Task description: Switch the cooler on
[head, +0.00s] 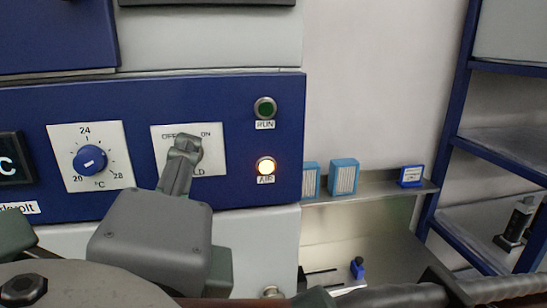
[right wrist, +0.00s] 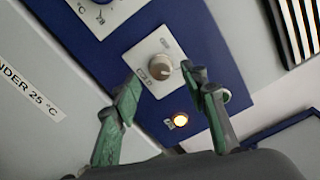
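A blue control panel (head: 240,100) fills the left of the head view. Its white switch plate (head: 213,138) reads OFF and ON at the top, with a partly hidden word ending in LD below. A round grey knob (right wrist: 160,66) sits on this plate; in the head view my right gripper (head: 186,144) largely covers it. In the right wrist view my right gripper (right wrist: 159,75) is open, its green fingertips apart on either side of the knob. I cannot tell whether they touch it. The knob's exact setting is unclear. My left gripper is not identifiable in view.
A blue temperature dial (head: 89,159) is left of the plate. Blue-and-white boxes (head: 343,177) stand on a shelf (head: 385,187). A blue rack (head: 455,125) stands far right.

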